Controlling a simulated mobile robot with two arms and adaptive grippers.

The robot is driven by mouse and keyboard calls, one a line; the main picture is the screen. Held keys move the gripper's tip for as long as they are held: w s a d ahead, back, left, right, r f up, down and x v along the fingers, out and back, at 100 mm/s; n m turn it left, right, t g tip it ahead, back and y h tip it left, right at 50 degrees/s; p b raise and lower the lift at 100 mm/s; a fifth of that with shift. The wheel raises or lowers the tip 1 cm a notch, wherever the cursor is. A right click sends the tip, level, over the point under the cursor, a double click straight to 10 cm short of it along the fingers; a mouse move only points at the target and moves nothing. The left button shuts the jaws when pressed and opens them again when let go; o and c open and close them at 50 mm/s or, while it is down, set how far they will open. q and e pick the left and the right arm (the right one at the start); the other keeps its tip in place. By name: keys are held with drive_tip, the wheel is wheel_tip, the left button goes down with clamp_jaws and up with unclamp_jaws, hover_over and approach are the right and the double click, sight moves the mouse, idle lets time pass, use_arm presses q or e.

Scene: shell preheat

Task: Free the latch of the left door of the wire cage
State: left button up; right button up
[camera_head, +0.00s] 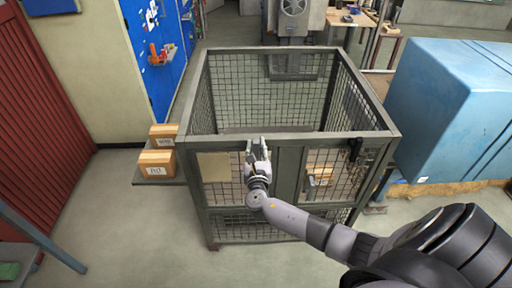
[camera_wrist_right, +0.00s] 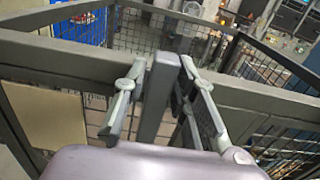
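The wire cage (camera_head: 372,134) stands mid-room, an open-topped frame of grey-green bars and dark mesh. Its left door (camera_head: 222,198), mesh with a tan plate (camera_head: 214,167), is at the front left. My right gripper (camera_head: 258,149) is at the top front rail, by the door's upper right part. In the right wrist view, my right gripper's fingers (camera_wrist_right: 162,68) stand on either side of an upright grey bar (camera_wrist_right: 163,90), close to it, apparently with narrow gaps. I cannot make out the latch; the gripper covers this spot in the head view. My left gripper is not in view.
Two cartons (camera_head: 154,166) sit on a low shelf left of the cage. A large blue box (camera_head: 450,105) stands close on the right. The floor in front and to the left is clear.

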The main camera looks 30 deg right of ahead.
clamp_jaws()
drive_tip(key=shift+s+d+f+m+b, duration=0.1)
drive_tip(key=shift+d+f+m+b, duration=0.05)
drive_tip(key=shift+m+b, duration=0.55)
drive_tip(key=shift+s+d+f+m+b, duration=0.1)
drive_tip(key=shift+d+m+b, duration=0.05)
drive_tip(key=shift+m+b, duration=0.5)
drive_tip(key=shift+s+d+f+m+b, duration=0.15)
drive_tip(key=shift+d+f+m+b, duration=0.2)
drive_tip(key=shift+m+b, duration=2.05)
drive_tip(key=shift+s+d+f+m+b, duration=0.2)
drive_tip(key=shift+f+m+b, duration=0.2)
drive_tip(key=shift+m+b, duration=1.95)
drive_tip(key=shift+s+d+f+m+b, duration=0.15)
drive_tip(key=shift+d+f+m+b, duration=0.2)
drive_tip(key=shift+m+b, duration=2)
drive_tip(key=shift+m+p, duration=0.5)
drive_tip(key=shift+m, duration=0.25)
